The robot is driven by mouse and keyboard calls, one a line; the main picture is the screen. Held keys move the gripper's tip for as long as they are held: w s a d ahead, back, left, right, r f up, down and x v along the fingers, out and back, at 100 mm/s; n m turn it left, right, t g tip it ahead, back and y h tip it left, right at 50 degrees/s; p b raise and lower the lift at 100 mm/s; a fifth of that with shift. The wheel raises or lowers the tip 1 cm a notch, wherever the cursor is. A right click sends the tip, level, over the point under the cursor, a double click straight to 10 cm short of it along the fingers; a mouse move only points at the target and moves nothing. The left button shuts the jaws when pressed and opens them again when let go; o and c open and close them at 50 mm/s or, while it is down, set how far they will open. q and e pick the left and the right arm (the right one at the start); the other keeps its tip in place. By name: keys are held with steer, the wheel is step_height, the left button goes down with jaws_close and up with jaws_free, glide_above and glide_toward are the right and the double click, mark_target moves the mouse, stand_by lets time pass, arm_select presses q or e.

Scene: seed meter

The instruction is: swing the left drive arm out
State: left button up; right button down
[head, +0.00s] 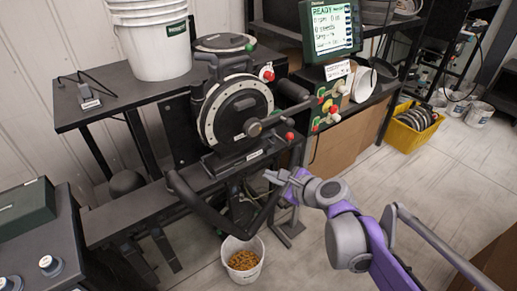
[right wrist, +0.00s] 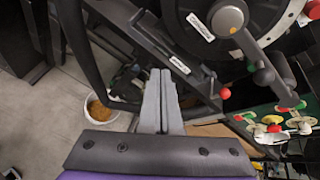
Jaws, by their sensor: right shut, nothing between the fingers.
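The seed meter (head: 237,112) is a black machine with a round dial-like face on the bench. A bent black bar (head: 205,212) juts out in front of it, low over the floor; it looks like a drive arm, but I cannot tell whether it is the left one. It also shows in the right wrist view (right wrist: 79,45), left of the fingers. My right gripper (head: 270,177) is shut and empty, in front of the meter's base, near the right end of the bent bar. Its fingers (right wrist: 161,80) point toward the base in the right wrist view. My left gripper is out of view.
A white bucket of seeds (head: 243,262) stands on the floor below the bar. A labelled rail (right wrist: 150,45) with a red knob (right wrist: 225,93) lies ahead of my right fingers. A control panel (head: 328,105) and a screen (head: 330,27) stand at the right.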

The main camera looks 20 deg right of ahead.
steer(key=w+d+m, duration=0.1)
steer(key=m, duration=0.1)
steer(key=w+d+r+m+t, duration=0.1)
steer(key=m, duration=0.1)
steer(key=w+d+m, duration=0.1)
steer(key=w, duration=0.1)
steer(key=shift+w+d+r+m+t+b, duration=0.1)
steer(key=shift+d+r+m+t+b, duration=0.2)
steer(key=shift+m, duration=0.1)
steer(key=shift+a+f, duration=0.1)
steer(key=x, duration=1)
step_height(320, 180, up, 4)
steer(key=shift+a+f, duration=0.1)
steer(key=shift+a, duration=0.05)
